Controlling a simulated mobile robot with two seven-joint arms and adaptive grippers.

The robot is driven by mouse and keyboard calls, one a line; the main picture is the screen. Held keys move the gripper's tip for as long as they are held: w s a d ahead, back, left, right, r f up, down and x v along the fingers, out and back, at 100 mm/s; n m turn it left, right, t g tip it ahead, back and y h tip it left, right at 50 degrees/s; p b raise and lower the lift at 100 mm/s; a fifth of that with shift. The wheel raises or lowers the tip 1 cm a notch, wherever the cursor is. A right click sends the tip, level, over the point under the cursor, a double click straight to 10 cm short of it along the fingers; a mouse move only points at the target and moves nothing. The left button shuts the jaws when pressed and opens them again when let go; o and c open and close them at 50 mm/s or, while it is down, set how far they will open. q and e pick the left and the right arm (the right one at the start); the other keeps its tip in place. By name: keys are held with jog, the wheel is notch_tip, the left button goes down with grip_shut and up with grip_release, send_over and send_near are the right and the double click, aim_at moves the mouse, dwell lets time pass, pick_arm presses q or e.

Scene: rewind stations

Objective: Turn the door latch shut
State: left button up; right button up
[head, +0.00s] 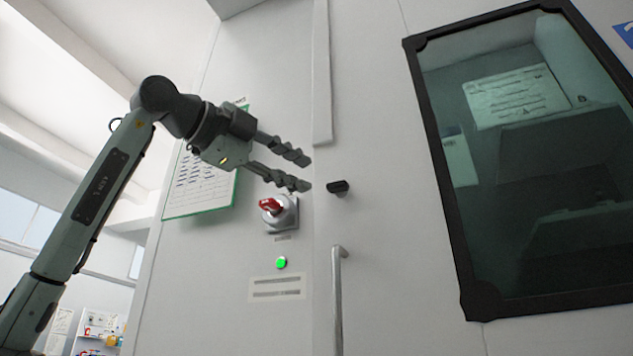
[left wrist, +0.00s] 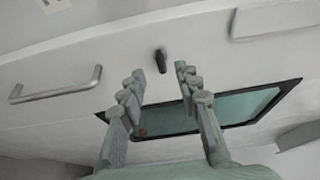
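The door latch (head: 338,187) is a small black handle on the white door, above the vertical bar handle, and lies level in the head view. It also shows in the left wrist view (left wrist: 161,60), just beyond and between my fingertips. My left gripper (head: 308,174) is open and empty, with its two fingers pointing right toward the latch, apart from it. In the left wrist view the open fingers (left wrist: 154,74) show a clear gap between them. My right gripper is in neither view.
A metal bar handle (head: 338,300) stands below the latch. A red rotary switch (head: 271,205) on a grey base sits left of it, above a green light (head: 281,263). A black-framed window (head: 450,190) fills the door's right. A green-edged sheet (head: 200,185) hangs behind my left arm.

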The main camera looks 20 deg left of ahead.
pick_arm(q)
jog(key=shift+v, duration=2.35)
